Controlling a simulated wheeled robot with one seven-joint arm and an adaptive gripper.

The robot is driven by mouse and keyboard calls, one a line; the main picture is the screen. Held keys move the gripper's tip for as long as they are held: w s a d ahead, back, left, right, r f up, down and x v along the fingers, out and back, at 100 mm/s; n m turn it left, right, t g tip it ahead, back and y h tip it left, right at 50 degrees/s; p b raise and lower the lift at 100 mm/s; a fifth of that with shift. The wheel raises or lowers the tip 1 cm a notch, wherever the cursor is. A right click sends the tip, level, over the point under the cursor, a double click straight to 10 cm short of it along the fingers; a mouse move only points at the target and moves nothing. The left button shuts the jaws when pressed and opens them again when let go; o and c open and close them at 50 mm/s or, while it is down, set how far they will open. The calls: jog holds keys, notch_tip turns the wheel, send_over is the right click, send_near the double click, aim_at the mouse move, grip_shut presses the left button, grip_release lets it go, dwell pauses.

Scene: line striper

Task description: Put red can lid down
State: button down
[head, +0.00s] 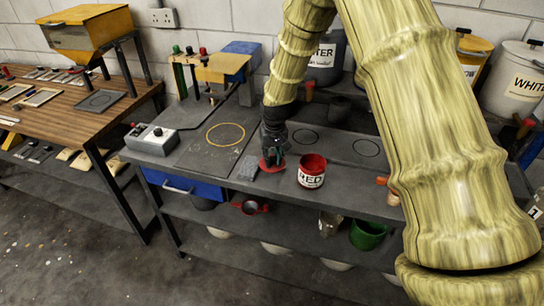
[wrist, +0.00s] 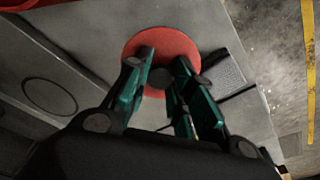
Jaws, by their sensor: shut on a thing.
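The red can lid (head: 269,163) is a flat red disc at the bench's front edge, left of the open red can (head: 312,171) with its "RED" label. My gripper (head: 273,153) points down over the lid. In the wrist view, my gripper's green fingers (wrist: 163,72) are closed around the dark knob at the middle of the lid (wrist: 160,34). The lid lies close to the bench top (head: 345,193); I cannot tell whether it touches. The can's mouth shows red inside. A bit of red shows at the wrist view's upper left corner.
A grey ribbed pad (head: 245,167) lies just left of the lid. Several circles mark the bench, including a yellow ring (head: 226,134) and a black ring (head: 305,136). A grey control box (head: 152,139) sits at the left end. My arm covers the right side.

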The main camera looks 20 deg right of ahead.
aim_at(274, 166)
jog(key=shift+s+f, duration=0.1)
jog(key=shift+s, duration=0.1)
jog(key=shift+w+f, duration=0.3)
jog(key=shift+f, duration=0.1)
jog(key=shift+s, duration=0.15)
jog(key=c, duration=1.2)
grip_release()
jog(key=shift+f, duration=0.2)
jog(key=shift+c, duration=0.2)
jog(key=shift+r, duration=0.2)
notch_tip(274, 166, up, 12)
jog(key=s+b, duration=0.1)
jog(key=b, duration=0.2)
jog(key=shift+s, duration=0.2)
jog(key=shift+r, duration=0.1)
